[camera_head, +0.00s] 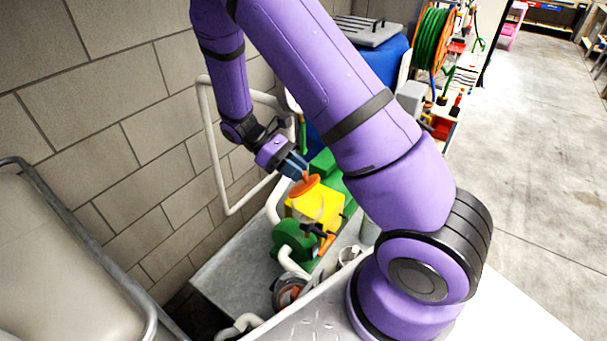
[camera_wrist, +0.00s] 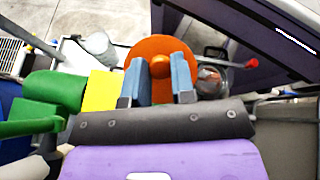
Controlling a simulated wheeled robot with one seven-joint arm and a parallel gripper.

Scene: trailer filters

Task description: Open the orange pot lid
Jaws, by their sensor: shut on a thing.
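The orange lid (camera_head: 304,186) shows in the head view at my gripper's tip, above the yellow pot body (camera_head: 318,207). It looks tilted. In the wrist view the orange lid (camera_wrist: 150,52) is a round disc with a knob (camera_wrist: 159,66) in its middle. My gripper (camera_wrist: 158,80) has its two blue fingers on either side of the knob and is shut on it. In the head view my gripper (camera_head: 301,175) reaches down from the upper left. Whether the lid's rim touches the pot is hard to tell.
Green machine parts (camera_head: 293,240) and white pipes (camera_head: 292,262) surround the yellow body on a grey metal deck (camera_head: 225,272). A white pipe frame (camera_head: 216,150) stands before the block wall at left. A blue barrel (camera_head: 391,58) and green hose reel (camera_head: 430,38) stand behind. Open floor lies right.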

